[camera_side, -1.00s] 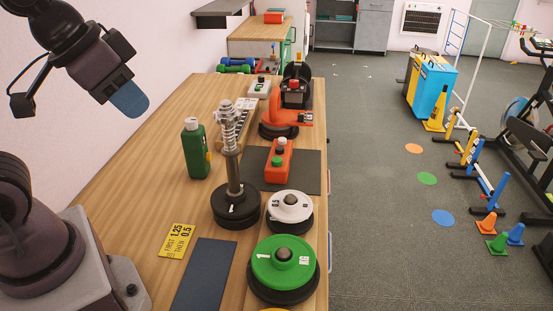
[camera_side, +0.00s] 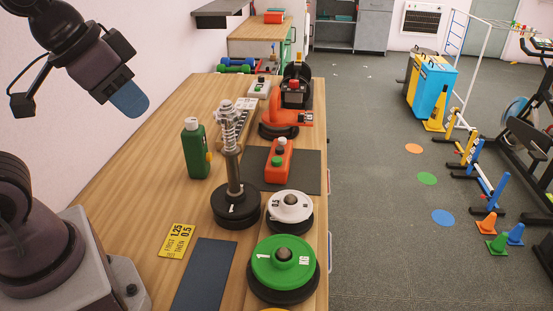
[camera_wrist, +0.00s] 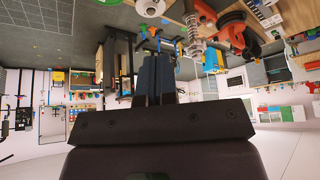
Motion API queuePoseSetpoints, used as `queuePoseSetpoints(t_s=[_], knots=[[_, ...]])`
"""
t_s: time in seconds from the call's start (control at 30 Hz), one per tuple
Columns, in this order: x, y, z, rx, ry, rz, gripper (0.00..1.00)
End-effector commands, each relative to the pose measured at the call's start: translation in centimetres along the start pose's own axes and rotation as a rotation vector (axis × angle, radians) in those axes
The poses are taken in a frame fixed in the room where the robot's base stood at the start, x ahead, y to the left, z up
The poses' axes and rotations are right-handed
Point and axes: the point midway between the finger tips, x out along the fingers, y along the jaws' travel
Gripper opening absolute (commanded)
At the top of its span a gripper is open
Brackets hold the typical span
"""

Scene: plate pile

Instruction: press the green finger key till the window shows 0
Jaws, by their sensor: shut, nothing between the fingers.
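An orange handheld box (camera_side: 279,172) lies on a dark mat on the bench in the side view. A green key (camera_side: 277,161) sits on its upper face, with a pale round knob at its far end. I cannot make out a window or digits on it. My gripper (camera_side: 130,100) hangs high at the upper left, well apart from the box, with blue fingers. The wrist view shows the fingers (camera_wrist: 155,78) shut together with nothing between them.
A spring-topped post (camera_side: 232,155) stands on a black weight left of the box. A white weight (camera_side: 289,207) and a green weight (camera_side: 283,262) lie nearer. A green bottle (camera_side: 196,150) stands left. An orange machine (camera_side: 286,113) stands behind.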

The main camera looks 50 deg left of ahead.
Motion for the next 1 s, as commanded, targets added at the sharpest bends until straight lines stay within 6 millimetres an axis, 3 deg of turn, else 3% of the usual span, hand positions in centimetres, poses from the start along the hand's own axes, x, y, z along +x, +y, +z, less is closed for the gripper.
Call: queuePoseSetpoints(t_s=[0.47, 0.6, 0.8, 1.0], knots=[[0.0, 0.0, 0.0, 0.0, 0.0, 0.0, 0.0], [-1.0, 0.0, -0.6, 0.0, 0.003, 0.0, 0.0], [-4.6, -0.1, -3.0, 0.014, -0.001, -0.017, 0.0], [-2.4, -0.3, -7.8, 0.214, -0.04, -0.161, 0.0]])
